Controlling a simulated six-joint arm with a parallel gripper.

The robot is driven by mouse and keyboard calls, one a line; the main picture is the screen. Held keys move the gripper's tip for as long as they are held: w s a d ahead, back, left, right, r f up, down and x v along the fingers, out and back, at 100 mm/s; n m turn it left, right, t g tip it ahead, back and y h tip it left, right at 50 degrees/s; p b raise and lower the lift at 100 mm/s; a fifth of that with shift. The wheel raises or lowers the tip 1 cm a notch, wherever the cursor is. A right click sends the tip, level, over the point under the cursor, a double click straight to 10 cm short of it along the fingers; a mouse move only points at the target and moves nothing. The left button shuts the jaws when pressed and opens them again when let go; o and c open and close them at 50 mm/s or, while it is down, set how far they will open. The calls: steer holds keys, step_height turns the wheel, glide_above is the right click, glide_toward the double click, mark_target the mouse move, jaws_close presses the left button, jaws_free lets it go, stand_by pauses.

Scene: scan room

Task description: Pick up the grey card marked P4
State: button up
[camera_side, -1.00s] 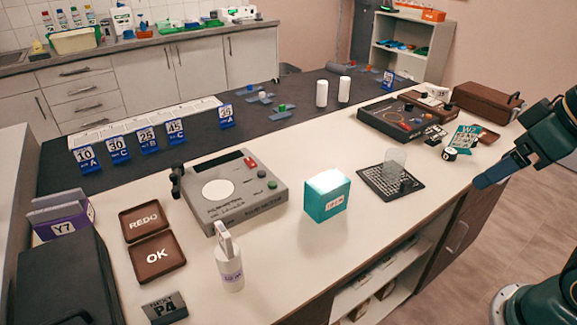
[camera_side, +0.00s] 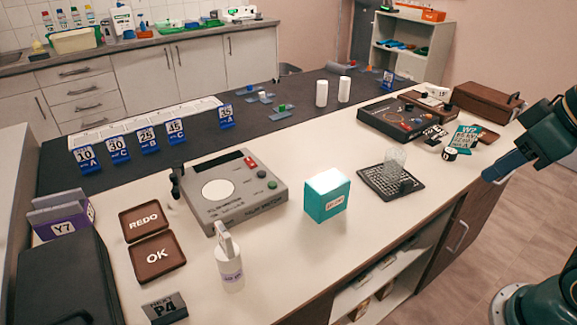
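The grey card marked P4 (camera_side: 165,307) stands on the white bench top near the front left, close to the bottom edge of the picture. The word NEXT shows above P4. My gripper (camera_side: 490,176) is at the far right, with its blue end at the bench's right front edge. It is far from the card, and nothing shows held in it. The gap between its fingers does not show at this angle.
A white bottle (camera_side: 229,265) stands right of the card. Brown trays marked OK (camera_side: 160,272) and REDO (camera_side: 124,224) lie behind it. A black case (camera_side: 62,275) is at left. A grey device (camera_side: 276,197) and teal box (camera_side: 341,206) stand mid-bench, between my gripper and the card.

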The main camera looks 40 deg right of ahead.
steer(key=w+a+r+n+y, duration=0.2)
steer(key=w+a+n, duration=0.4)
steer(key=w, duration=0.5)
steer(key=n+g+y, duration=0.4)
steer(key=n, duration=0.6)
glide_above(163, 297)
steer(key=s+d, duration=0.1)
steer(key=d, duration=0.6)
step_height(163, 297, down, 16)
steer(key=shift+s+x, duration=0.2)
steer(key=shift+x, duration=2.1)
steer(key=shift+s+x, duration=0.15)
steer(key=shift+x, duration=2.1)
steer(key=shift+a+f, duration=0.15)
steer(key=shift+a, duration=0.1)
steer(key=shift+x, duration=2.45)
steer(key=shift+s, duration=0.1)
